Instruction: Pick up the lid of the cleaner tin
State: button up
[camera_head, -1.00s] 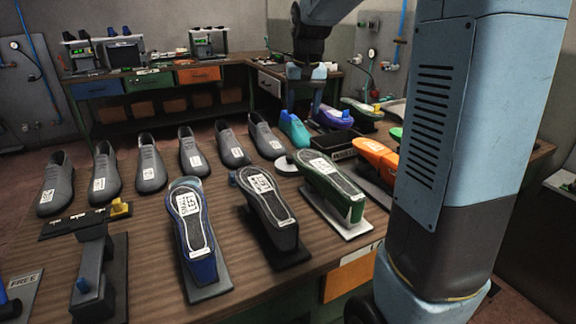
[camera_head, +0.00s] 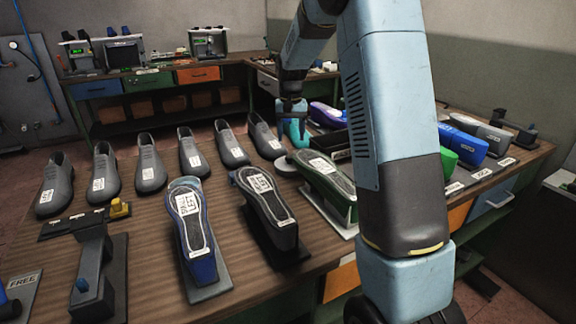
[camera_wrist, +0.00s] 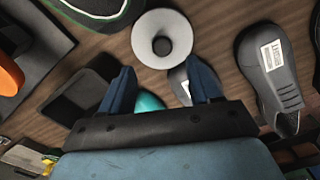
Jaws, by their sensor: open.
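A round pale grey disc with a dark knob in its middle, which looks like the lid (camera_wrist: 162,22), lies on the wooden bench at the top middle of the wrist view. In the head view my gripper (camera_head: 292,114) hangs above the bench, beyond the lid, near a teal shoe (camera_head: 294,133).
A grey shoe (camera_wrist: 270,70) lies right of the lid in the wrist view. The green-sided shoe form (camera_head: 322,172) is close to the lid. A black tray (camera_wrist: 78,97) is left of my fingers. Several grey shoes stand along the bench's left side (camera_head: 145,165).

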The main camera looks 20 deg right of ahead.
aim_at(290, 156)
jog(key=shift+w+a+f, duration=0.1)
jog(key=shift+f, duration=2)
jog(key=shift+a+f, duration=0.1)
jog(key=shift+f, duration=1.95)
jog(key=c, duration=0.9)
